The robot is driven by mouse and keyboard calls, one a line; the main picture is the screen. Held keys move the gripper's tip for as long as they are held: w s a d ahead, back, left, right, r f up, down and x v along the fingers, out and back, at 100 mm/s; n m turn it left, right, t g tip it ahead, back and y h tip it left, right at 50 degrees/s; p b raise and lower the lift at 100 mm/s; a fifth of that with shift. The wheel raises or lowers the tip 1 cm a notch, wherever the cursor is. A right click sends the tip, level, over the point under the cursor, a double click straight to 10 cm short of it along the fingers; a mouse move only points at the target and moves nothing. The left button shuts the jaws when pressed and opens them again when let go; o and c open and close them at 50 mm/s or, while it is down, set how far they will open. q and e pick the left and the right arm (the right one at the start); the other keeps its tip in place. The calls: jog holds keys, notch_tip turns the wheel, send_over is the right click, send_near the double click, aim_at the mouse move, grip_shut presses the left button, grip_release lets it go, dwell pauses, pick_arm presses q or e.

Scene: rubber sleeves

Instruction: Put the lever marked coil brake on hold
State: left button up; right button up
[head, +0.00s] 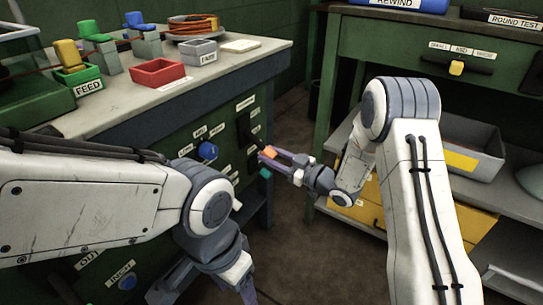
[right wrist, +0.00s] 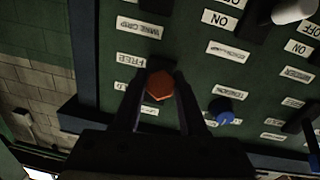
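My right gripper (head: 267,154) is at the front panel of the green bench, its fingers on either side of an orange lever knob (head: 268,151). In the right wrist view the orange knob (right wrist: 159,86) sits between the two dark fingertips (right wrist: 160,80). I cannot tell whether they press on it. A label that seems to read FREE (right wrist: 131,60) is beside the knob, and WIRE GRIP (right wrist: 139,28) is above it. I cannot make out a coil brake or hold label. My left gripper (head: 205,285) hangs at the bottom of the head view, partly cut off.
The panel has a blue knob (head: 208,151), also in the right wrist view (right wrist: 222,110), a teal knob (head: 265,173) and several labels. The bench top (head: 215,72) holds a red tray (head: 157,72) and a grey bin (head: 199,52). Shelves with a grey crate (head: 488,168) stand right.

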grip_shut()
dwell(1.0)
pick_arm(q)
jog(key=shift+r, duration=0.1)
